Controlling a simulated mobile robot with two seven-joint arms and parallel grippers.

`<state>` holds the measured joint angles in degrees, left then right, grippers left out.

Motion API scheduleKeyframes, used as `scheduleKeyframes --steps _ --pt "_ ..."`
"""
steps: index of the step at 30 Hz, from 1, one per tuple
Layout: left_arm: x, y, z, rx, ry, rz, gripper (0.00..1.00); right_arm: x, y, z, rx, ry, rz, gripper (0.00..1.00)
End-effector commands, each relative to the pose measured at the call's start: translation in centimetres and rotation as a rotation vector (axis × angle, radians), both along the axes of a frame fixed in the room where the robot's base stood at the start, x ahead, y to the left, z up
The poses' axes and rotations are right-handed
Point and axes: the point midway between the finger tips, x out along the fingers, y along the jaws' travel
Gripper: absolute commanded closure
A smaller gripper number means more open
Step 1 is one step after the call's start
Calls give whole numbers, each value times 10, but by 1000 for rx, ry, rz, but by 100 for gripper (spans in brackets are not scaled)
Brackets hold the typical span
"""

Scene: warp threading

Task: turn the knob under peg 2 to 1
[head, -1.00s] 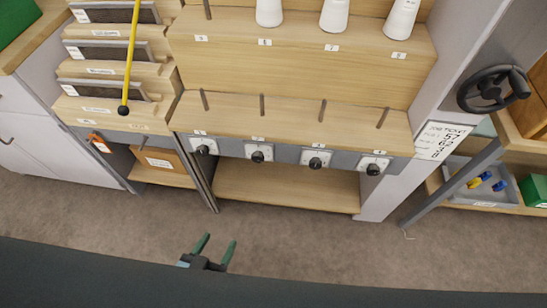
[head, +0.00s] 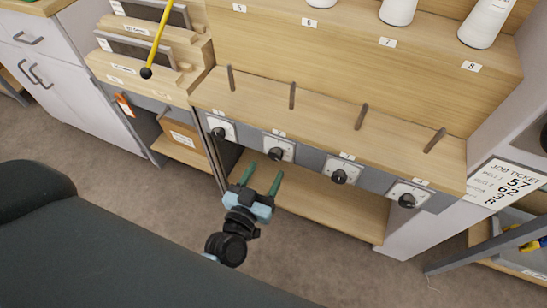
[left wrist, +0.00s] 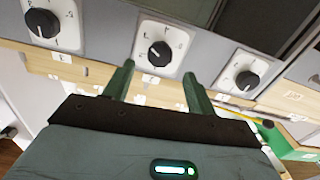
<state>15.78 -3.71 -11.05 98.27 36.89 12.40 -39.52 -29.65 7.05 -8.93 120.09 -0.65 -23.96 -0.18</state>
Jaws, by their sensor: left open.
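Peg 2 (head: 292,95) is the second short dark peg from the left on the lower wooden ledge. The knob under peg 2 (head: 275,154) is black on a white square dial plate in the grey strip below. My left gripper (head: 263,178) is open and empty, its green fingers pointing up toward this knob from just below and in front. In the left wrist view, the same knob (left wrist: 159,54) shows beyond and between the fingertips (left wrist: 158,70), not gripped. Its dial marks are too small to read surely. My right gripper is not in view.
Neighbouring knobs stand close on both sides: the first (head: 218,132) to the left, the third (head: 339,176) and fourth (head: 407,200) to the right. A job ticket (head: 508,183) is at right. Open floor lies below.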

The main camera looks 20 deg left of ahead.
Motion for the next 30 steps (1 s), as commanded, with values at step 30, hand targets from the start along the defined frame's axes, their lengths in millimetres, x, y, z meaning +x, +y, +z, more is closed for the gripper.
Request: scheduleKeyframes --steps 30 --pt "55 -2 0 0 1 0 76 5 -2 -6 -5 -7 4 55"
